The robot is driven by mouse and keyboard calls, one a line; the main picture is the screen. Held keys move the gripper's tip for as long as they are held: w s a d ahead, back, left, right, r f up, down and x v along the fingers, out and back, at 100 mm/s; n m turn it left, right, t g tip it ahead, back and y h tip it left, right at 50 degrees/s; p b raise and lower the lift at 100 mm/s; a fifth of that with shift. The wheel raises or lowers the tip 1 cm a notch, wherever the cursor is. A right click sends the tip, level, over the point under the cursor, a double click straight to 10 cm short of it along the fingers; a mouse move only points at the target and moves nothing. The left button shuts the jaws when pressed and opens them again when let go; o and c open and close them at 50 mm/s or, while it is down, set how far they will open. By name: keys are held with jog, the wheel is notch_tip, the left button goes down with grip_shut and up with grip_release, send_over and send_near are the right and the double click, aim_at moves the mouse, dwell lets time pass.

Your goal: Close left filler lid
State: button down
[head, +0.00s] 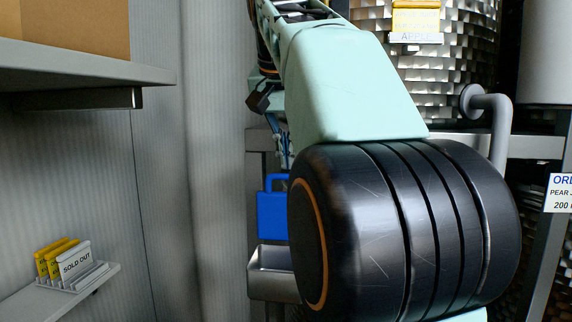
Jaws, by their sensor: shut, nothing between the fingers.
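A tall hammered-metal tank (461,62) stands at the upper right, with a yellow tag and a label reading "APPLE" (415,37) on its front. My pale green arm and its large black joint cover the middle of the view. No filler lid can be made out. A blue object with a loop handle (272,217) shows left of the black joint, above a metal ledge (268,262); its right side is hidden. My gripper's fingers cannot be picked out; dark parts and thin blue cables show behind the arm.
A shelf (80,65) with a cardboard box (65,25) juts in at upper left. A low shelf (85,292) holds yellow and white "SOLD OUT" signs (75,262). A grey bent pipe (500,125) and an order sign (560,193) are at right.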

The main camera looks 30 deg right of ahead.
jog(key=shift+x, duration=1.05)
jog(key=shift+f, duration=0.1)
jog(key=shift+s+a+b, duration=0.1)
jog(key=shift+b, duration=0.4)
